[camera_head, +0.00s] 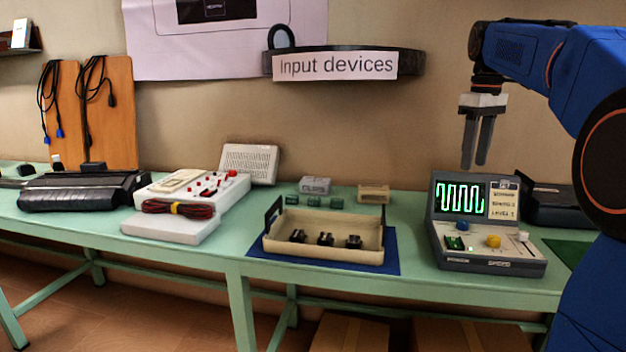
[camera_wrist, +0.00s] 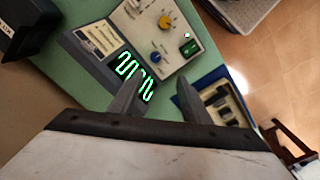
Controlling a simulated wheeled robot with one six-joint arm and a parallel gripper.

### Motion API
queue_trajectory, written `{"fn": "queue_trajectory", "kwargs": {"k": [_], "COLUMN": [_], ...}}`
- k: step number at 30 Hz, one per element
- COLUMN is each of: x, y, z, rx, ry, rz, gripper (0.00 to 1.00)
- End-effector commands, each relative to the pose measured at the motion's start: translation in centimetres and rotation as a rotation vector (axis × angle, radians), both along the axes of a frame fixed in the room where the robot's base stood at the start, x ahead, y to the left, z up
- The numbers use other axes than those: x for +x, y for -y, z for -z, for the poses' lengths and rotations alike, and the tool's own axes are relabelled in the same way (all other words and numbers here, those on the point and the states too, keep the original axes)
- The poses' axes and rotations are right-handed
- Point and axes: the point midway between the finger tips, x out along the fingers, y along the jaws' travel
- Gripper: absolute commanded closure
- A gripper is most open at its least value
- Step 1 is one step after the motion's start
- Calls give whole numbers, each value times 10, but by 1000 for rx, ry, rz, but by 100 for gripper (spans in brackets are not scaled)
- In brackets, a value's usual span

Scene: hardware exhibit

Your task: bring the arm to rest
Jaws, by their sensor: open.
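My gripper (camera_head: 476,163) hangs fingers-down at the right of the head view, above and behind the oscilloscope-like device (camera_head: 490,258). Its two fingers are a little apart and nothing is between them. My blue arm comes in from the right edge. In the wrist view my gripper (camera_wrist: 162,97) shows its two spread fingers in front of the device (camera_wrist: 166,57) with its green waveform screen.
A beige tray (camera_head: 322,250) with several small black parts sits on a blue mat (camera_head: 392,262) on the green table (camera_head: 410,288). Left are a white kit box (camera_head: 180,226) and a black device (camera_head: 80,192). An "Input devices" shelf (camera_head: 408,62) is on the wall.

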Motion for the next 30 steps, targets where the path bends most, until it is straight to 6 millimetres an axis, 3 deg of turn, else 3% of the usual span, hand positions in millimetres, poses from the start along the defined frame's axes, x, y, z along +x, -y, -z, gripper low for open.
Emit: {"fn": "queue_trajectory", "kwargs": {"k": [5,14,23,30], "x": [-37,-104,-175,-231], "y": [-30,-75,-111,-132], "z": [18,69,137,203], "rx": [-9,-9,14,48], "ry": [50,142,234,308], "rz": [56,166,275,363], "gripper": [57,57,57,57]}}
